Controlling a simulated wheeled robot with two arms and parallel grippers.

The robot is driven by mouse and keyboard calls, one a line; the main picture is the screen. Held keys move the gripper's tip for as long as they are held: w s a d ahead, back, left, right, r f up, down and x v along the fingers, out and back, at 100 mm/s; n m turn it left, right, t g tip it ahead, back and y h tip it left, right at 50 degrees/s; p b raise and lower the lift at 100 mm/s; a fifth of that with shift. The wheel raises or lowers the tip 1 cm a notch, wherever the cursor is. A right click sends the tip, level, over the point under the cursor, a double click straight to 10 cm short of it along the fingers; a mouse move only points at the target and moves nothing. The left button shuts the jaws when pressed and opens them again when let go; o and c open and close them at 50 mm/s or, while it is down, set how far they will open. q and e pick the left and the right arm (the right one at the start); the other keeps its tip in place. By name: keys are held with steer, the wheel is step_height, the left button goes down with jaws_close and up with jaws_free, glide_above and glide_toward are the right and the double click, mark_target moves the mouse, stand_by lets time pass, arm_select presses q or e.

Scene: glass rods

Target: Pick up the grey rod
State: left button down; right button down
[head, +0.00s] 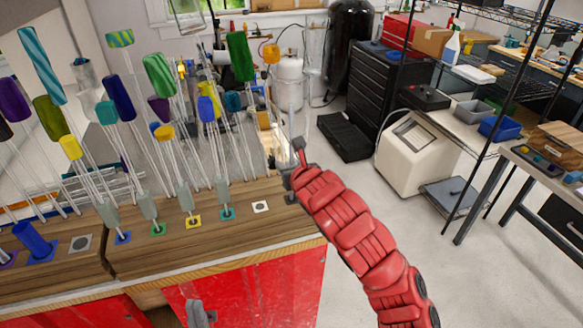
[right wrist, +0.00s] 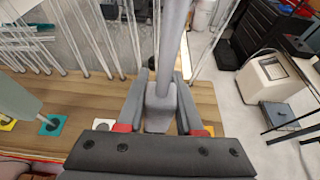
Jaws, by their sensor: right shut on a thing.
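The grey rod (right wrist: 174,28) stands between the fingers of my right gripper (right wrist: 160,108) in the right wrist view. A grey block-like part shows at its lower end between the jaws, which are shut on it. In the head view my right gripper (head: 291,178) is at the right end of the wooden bench top. The rod is hard to make out there, and its lower end is hidden by the gripper. My left gripper is not in view.
Several clear rods with coloured ends, such as a green one (head: 240,56), crowd the wooden bench top (head: 150,262) to the left. Coloured squares with holders line its front, including a yellow square (head: 193,221) and a white square (head: 260,206).

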mark_target(291, 131)
stand_by(0.3)
steer(key=shift+r+b, duration=0.5)
steer(key=shift+r, duration=0.4)
step_height(291, 131, up, 6)
steer(key=b, duration=0.2)
steer(key=shift+r+b, duration=0.2)
steer(key=shift+b, duration=0.1)
steer(key=shift+r, duration=0.95)
